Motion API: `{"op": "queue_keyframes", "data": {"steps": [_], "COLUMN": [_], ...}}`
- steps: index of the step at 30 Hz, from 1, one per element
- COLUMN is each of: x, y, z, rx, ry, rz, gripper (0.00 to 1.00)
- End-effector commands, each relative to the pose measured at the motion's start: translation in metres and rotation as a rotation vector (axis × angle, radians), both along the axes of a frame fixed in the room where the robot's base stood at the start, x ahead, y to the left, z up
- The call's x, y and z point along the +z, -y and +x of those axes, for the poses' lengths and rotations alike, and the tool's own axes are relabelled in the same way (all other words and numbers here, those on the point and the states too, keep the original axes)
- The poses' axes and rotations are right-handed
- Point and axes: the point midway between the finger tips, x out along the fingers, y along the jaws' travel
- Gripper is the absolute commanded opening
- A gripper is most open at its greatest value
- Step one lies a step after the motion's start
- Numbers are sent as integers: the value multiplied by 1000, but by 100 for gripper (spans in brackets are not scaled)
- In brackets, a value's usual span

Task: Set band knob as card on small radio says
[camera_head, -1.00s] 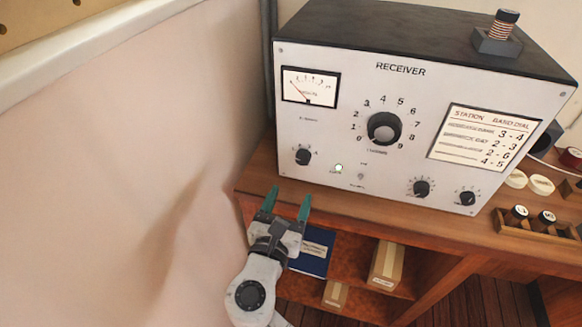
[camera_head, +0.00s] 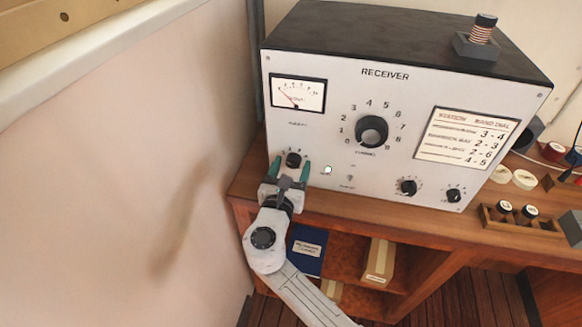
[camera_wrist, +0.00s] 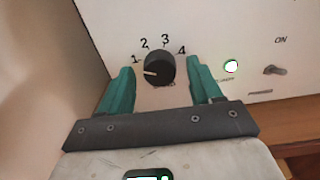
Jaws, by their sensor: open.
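A black band knob (camera_head: 293,160) sits low on the left of the receiver's white front panel. In the wrist view the knob (camera_wrist: 160,68) has marks 1 to 4 around it, and its pale pointer line points left, close to the 1. My gripper (camera_head: 287,172) is open, with its green fingertips on either side of the knob; I cannot tell whether they touch it. The receiver (camera_head: 400,75) carries a card (camera_head: 467,135) headed station, band and dial, with pairs 3-4, 2-3, 2-6 and 4-5. Its station names are too small to read. I cannot make out a small radio.
A larger tuning knob (camera_head: 371,131) sits mid-panel, with two small knobs lower right. A lit green lamp (camera_head: 328,169) and a toggle switch (camera_wrist: 275,71) are right of the gripper. A wall (camera_head: 130,190) stands close on the left. A shelf below holds a blue book (camera_head: 307,250).

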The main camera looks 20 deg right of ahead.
Motion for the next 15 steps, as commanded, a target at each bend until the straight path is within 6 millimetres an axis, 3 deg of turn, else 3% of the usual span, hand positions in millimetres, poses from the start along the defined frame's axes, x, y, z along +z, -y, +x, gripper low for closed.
{"op": "queue_keyframes", "data": {"steps": [5, 15], "x": [0, 0], "y": [0, 0], "z": [0, 0], "rx": [0, 0], "ry": [0, 0], "rz": [0, 0], "gripper": [63, 31]}}
